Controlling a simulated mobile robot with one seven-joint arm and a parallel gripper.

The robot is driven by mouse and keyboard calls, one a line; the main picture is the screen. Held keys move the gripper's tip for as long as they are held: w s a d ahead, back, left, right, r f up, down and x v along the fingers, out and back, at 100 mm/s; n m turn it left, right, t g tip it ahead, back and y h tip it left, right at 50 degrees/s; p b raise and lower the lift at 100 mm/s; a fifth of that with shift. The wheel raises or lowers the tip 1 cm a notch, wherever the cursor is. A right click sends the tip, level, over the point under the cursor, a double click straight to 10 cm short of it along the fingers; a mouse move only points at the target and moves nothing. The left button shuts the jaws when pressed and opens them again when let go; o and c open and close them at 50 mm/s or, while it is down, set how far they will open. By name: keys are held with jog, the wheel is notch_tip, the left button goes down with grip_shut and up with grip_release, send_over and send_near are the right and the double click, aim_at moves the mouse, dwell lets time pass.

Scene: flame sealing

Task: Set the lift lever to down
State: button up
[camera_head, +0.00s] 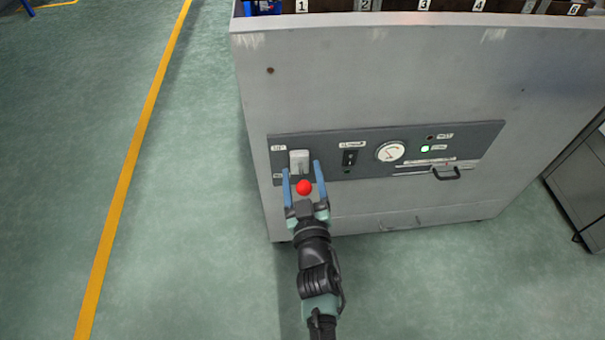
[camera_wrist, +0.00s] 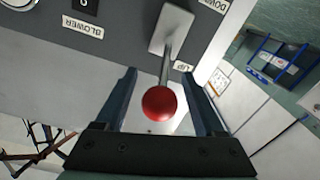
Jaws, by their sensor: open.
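The lift lever has a red ball knob (camera_head: 303,187) on a thin grey stem and a pale mounting plate (camera_head: 300,157) on the panel's left end. In the wrist view the red knob (camera_wrist: 160,103) sticks out toward my camera, with the UP label (camera_wrist: 183,66) beside the stem and the DOWN label (camera_wrist: 214,4) at the top edge. The stem leans to the UP label's side in that picture, though perspective makes its exact setting hard to judge. My gripper (camera_head: 302,167) is open, its blue fingers on either side of the knob and stem, with gaps visible on both sides.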

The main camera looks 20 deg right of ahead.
grip_shut()
dwell(0.3)
dwell(1.1)
